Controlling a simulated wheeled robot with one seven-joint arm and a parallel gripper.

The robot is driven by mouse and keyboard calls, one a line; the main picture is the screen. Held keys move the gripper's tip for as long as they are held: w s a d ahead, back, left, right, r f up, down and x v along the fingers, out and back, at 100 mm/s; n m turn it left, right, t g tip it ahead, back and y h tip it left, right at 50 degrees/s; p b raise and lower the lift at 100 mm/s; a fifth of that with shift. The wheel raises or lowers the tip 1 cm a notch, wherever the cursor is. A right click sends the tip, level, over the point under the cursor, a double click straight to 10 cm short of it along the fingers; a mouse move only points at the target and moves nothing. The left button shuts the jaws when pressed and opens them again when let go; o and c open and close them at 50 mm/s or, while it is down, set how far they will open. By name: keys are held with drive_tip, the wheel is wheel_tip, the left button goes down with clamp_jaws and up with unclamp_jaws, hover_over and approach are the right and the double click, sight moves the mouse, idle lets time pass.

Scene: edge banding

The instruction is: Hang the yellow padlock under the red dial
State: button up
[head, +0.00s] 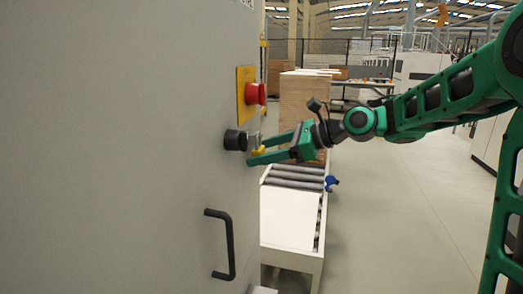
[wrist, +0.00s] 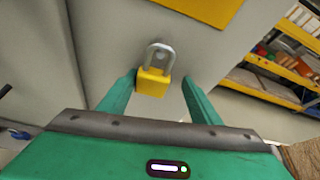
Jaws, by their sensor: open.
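The red dial (head: 255,93) sits on a yellow plate (head: 243,80) on the grey cabinet wall. The yellow padlock (head: 258,150) is below the dial, close to the wall. In the wrist view the padlock (wrist: 153,83) is upright, body down, with its silver shackle (wrist: 161,50) up against a small grey piece on the wall; whether the shackle is around that piece is hard to tell. My gripper (head: 256,151) is open, its fingers on either side of the padlock body, with visible gaps in the wrist view (wrist: 160,78).
A black knob (head: 235,140) stands out from the wall just left of my fingertips. A black handle (head: 230,243) is lower on the wall. A roller conveyor (head: 297,175) and wooden panels (head: 300,98) stand behind. The floor at right is clear.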

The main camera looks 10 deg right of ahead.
drive_tip(key=r+v, duration=0.1)
drive_tip(key=v, duration=0.9)
drive_tip(key=s+d+f+n+h, duration=0.4)
drive_tip(key=s+d+f, duration=0.1)
drive_tip(key=d+f, duration=0.2)
drive_tip(key=s+d+f+n+h, duration=0.3)
drive_tip(key=s+d+f+h, duration=0.1)
drive_tip(key=d+f, duration=0.4)
drive_tip(key=s+d+f+n+g+h, duration=0.1)
drive_tip(key=s+d+f+n+g, duration=0.1)
drive_tip(key=s, duration=0.5)
drive_tip(key=s+d+f+n+g+h, duration=0.1)
drive_tip(key=s+d+f+n+g, duration=0.1)
drive_tip(key=s, duration=0.6)
drive_tip(key=s+d+f+n+g+h, duration=0.1)
drive_tip(key=s+d+f+n+g, duration=0.1)
drive_tip(key=s, duration=0.6)
drive_tip(key=d+f+n, duration=0.1)
drive_tip(key=d+f, duration=0.1)
drive_tip(key=d, duration=0.1)
drive_tip(key=shift+s+d+f+h, duration=0.15)
drive_tip(key=shift+d+f+h, duration=0.05)
drive_tip(key=shift+d+h, duration=0.2)
drive_tip(key=shift+w+f, duration=0.25)
drive_tip(key=shift+w, duration=0.4)
